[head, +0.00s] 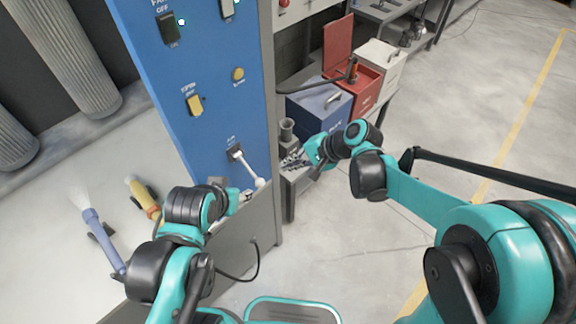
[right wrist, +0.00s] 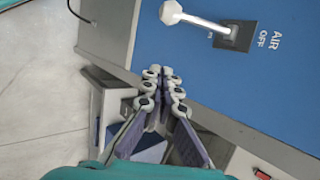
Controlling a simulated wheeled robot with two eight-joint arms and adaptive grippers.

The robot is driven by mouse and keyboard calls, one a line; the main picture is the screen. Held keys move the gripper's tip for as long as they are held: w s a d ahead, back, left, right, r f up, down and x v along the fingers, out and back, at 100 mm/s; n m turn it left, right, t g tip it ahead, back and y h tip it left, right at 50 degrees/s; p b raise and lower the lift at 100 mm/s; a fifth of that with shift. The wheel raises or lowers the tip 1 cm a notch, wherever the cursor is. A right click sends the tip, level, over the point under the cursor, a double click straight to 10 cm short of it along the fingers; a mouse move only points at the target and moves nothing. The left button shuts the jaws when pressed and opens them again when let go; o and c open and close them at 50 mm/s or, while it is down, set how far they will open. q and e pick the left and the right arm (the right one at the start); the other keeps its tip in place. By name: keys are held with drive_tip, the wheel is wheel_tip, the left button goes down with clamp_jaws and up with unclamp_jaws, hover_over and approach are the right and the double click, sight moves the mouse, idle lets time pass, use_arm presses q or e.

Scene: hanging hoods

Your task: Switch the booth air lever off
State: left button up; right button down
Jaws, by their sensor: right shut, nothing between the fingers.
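The booth air lever (head: 248,169) is a white handle with a round knob on the blue panel. It slants down and right from its dark base plate. In the right wrist view the lever (right wrist: 200,22) extends left from the plate (right wrist: 235,36), which is beside the label "AIR OFF". My right gripper (head: 293,161) is right of the lever, apart from it. Its fingertips (right wrist: 163,88) are together and empty, below the lever in the wrist view. My left gripper (head: 240,197) is low before the panel, near the knob; its fingers are too small to read.
A yellow knob (head: 238,74), a yellow switch (head: 194,104) and a black switch (head: 168,28) sit higher on the blue panel. Blue (head: 322,105) and red (head: 372,80) boxes stand on a bench at right. Two torch-like tools lie at left. Open floor lies right.

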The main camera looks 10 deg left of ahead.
sight(251, 171)
drive_tip(key=b+x, duration=0.2)
drive_tip(key=x, duration=0.6)
drive_tip(key=s+r, duration=0.2)
drive_tip(key=s, duration=0.1)
drive_tip(key=shift+s+a+r, duration=0.1)
drive_tip(key=shift+s+r, duration=0.05)
drive_tip(key=shift+s, duration=0.1)
drive_tip(key=shift+r+p, duration=0.1)
drive_tip(key=shift+p, duration=0.2)
drive_tip(key=shift+s+r+h+p, duration=0.15)
drive_tip(key=shift+r+h+p, duration=0.15)
drive_tip(key=shift+h+p, duration=0.15)
